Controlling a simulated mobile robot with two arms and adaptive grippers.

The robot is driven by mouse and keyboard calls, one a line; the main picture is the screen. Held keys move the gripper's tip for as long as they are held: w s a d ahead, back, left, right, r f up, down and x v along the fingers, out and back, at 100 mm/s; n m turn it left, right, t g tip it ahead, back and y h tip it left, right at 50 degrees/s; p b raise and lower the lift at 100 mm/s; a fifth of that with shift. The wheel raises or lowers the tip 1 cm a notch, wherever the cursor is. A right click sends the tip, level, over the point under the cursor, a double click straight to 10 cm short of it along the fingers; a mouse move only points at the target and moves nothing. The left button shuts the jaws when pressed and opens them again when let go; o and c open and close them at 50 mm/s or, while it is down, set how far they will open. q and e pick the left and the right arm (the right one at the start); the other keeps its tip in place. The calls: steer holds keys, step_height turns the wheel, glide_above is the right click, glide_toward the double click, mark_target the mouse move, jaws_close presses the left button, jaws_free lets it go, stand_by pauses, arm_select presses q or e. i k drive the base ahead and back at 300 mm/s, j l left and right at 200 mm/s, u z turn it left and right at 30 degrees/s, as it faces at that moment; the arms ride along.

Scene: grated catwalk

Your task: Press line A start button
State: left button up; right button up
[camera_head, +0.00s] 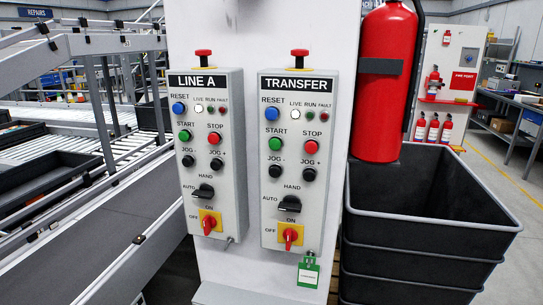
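The LINE A control box (214,160) is a grey panel on the left side of a white column. Its green start button (184,135) sits under the START label, left of the red stop button (214,138). A blue reset button (179,108) is above it, and a white LIVE lamp (198,109) looks lit. Black jog buttons, a black hand/auto selector (203,191) and a red-on-yellow isolator switch (209,223) are below. A red mushroom button (204,54) tops the box. Neither gripper is in view.
A similar TRANSFER box (297,165) stands to the right, with its own green button (275,144) and a green tag (308,272). A red fire extinguisher (385,85) and stacked black crates (420,250) are further right. Conveyor railings (110,185) fill the left.

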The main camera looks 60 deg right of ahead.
mark_target(184, 136)
steer(key=i+l+z, duration=0.1)
steer(key=z, duration=1.3)
steer(key=l, duration=0.1)
